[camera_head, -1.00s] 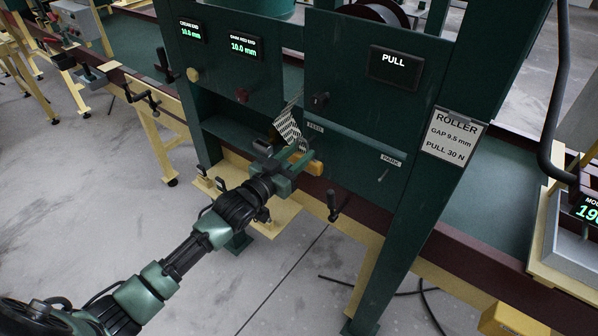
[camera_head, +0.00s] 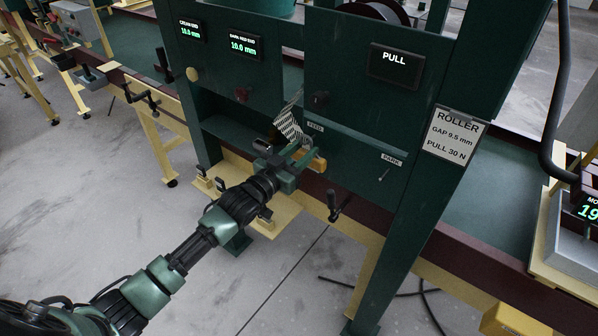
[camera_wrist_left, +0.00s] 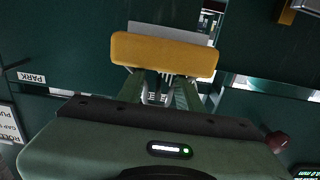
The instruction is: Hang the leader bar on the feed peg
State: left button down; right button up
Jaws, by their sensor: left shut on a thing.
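The leader bar (camera_head: 316,165) is a yellow-orange bar held in front of the dark green roller machine, just below the FEED label (camera_head: 315,127). It also shows in the left wrist view (camera_wrist_left: 163,52), lying across the jaws. My left gripper (camera_head: 294,164) is shut on the bar. A black-and-white patterned strip (camera_head: 290,127) rises from behind the gripper toward the machine's opening. I cannot make out the feed peg; the bar and gripper may cover it. A thin pin (camera_head: 384,174) shows below the PARK label (camera_head: 391,159). My right gripper is not in view.
A ROLLER sign (camera_head: 453,135) reads gap 9.5 mm and pull 30 N. A PULL display (camera_head: 394,66) is on the panel above. A crank handle (camera_head: 338,205) sticks out below the bar. Open floor lies to the left.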

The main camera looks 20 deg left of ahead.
pick_arm(q)
jog(key=shift+w+d+f+b, duration=0.15)
jog(key=shift+w+f+b, duration=0.2)
jog(key=shift+w+b, duration=0.15)
dwell(0.4)
jog(key=shift+w+f, duration=0.1)
jog(key=shift+f, duration=0.25)
dwell(1.1)
jog(key=c, duration=0.9)
grip_release()
jog(key=shift+o, duration=0.2)
